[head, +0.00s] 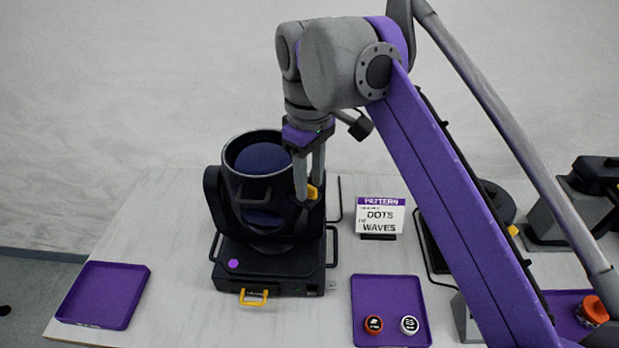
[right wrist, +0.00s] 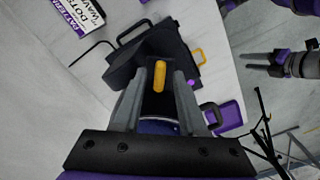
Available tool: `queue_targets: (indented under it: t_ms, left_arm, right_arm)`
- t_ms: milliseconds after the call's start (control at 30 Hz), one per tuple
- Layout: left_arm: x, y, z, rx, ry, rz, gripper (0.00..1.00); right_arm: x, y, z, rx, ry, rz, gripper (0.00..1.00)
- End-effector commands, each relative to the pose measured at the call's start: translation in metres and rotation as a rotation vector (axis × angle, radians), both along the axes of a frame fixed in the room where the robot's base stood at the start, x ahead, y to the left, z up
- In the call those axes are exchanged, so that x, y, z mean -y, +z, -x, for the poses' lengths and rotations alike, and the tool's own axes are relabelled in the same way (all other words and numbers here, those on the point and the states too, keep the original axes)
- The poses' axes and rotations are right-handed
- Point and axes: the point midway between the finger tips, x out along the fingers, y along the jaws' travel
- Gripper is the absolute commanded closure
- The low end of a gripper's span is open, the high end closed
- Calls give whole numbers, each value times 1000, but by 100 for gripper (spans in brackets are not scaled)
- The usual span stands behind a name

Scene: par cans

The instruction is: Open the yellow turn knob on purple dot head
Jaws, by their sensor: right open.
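The black moving head light (head: 262,215) stands on the table, with a purple dot (head: 233,263) on its base. The yellow turn knob (head: 313,192) is on the right side of its yoke, partly hidden by my right gripper (head: 308,196). In the right wrist view the knob (right wrist: 159,75) appears as an upright yellow bar between the tips of my open right gripper (right wrist: 157,88). I cannot tell whether the fingers touch it. In the right wrist view my left gripper (right wrist: 262,62) appears at upper right, away from the light; its opening is unclear.
A yellow handle (head: 253,297) is on the base front. A pattern sign (head: 380,216) stands right of the light. A purple tray (head: 388,290) holds a red and a white round piece. An empty purple tray (head: 103,294) lies at left. My right arm covers much of the right side.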

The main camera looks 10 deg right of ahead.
Motion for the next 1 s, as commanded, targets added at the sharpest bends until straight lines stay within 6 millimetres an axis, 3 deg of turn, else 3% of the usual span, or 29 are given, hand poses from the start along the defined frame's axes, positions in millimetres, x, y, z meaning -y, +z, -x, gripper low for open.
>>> queue_targets:
  t_ms: [67,267,300,733,1000]
  left_arm:
    - [0,0,0,0,0,0,50]
    - [0,0,0,0,0,0,50]
    - [0,0,0,0,0,0,50]
    - [0,2,0,1,0,0,50]
    - [0,15,-2,5,0,0,50]
  right_arm:
    - [0,0,0,0,0,0,62]
    - [0,0,0,0,0,0,98]
    - [0,0,0,0,0,0,100]
    - [0,1,0,0,-15,0,100]
    - [0,3,0,1,-132,-1,100]
